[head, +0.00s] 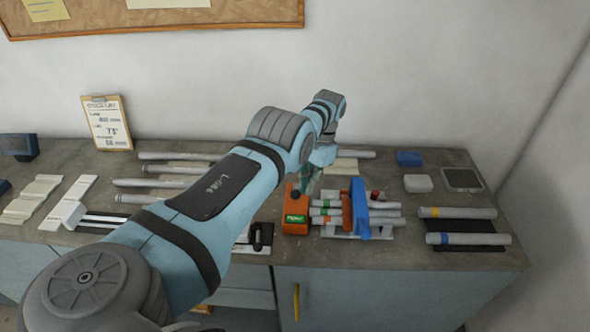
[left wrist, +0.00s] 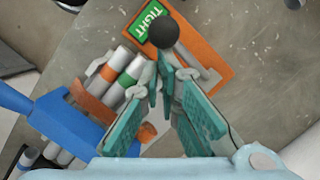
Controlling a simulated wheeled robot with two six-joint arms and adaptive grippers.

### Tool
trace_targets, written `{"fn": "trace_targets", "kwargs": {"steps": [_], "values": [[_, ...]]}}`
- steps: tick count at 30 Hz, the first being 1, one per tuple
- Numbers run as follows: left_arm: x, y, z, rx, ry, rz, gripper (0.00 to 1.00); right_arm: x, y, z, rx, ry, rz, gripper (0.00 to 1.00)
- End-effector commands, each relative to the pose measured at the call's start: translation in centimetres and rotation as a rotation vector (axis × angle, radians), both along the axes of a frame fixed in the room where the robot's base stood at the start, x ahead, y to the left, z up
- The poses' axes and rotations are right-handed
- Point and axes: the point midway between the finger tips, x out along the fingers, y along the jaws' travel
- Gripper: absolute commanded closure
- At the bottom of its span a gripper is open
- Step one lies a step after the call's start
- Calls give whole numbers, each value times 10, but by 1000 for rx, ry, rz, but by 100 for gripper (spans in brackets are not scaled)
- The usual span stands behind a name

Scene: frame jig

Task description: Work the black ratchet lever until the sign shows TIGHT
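The orange ratchet block (head: 295,210) sits on the bench beside the clamped tubes, and in the left wrist view (left wrist: 205,62) it lies under my fingertips. Its green sign reads TIGHT (left wrist: 152,20) in the left wrist view; it is too small to read surely in the head view (head: 295,218). The lever's round black knob (left wrist: 165,32) stands over the block, next to the sign.
A blue clamp bar (head: 360,208) crosses several grey tubes (head: 385,221) right of the block. Two more tubes (head: 460,239) lie on a black mat at the right. Several tubes (head: 150,183) lie behind my left arm. A clipboard (head: 107,123) leans at the wall.

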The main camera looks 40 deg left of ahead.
Motion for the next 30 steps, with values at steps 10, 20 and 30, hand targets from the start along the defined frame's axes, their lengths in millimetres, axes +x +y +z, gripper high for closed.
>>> {"fn": "trace_targets", "kwargs": {"steps": [10,20,30], "values": [[4,-2,66,1,17,4,100,0,0,9,1,0,0,55],[7,-3,83,0,17,7,100,1,0,1,1,0,0,55],[8,-4,85,0,14,4,100,0,1,2,1,1,0,55]]}}
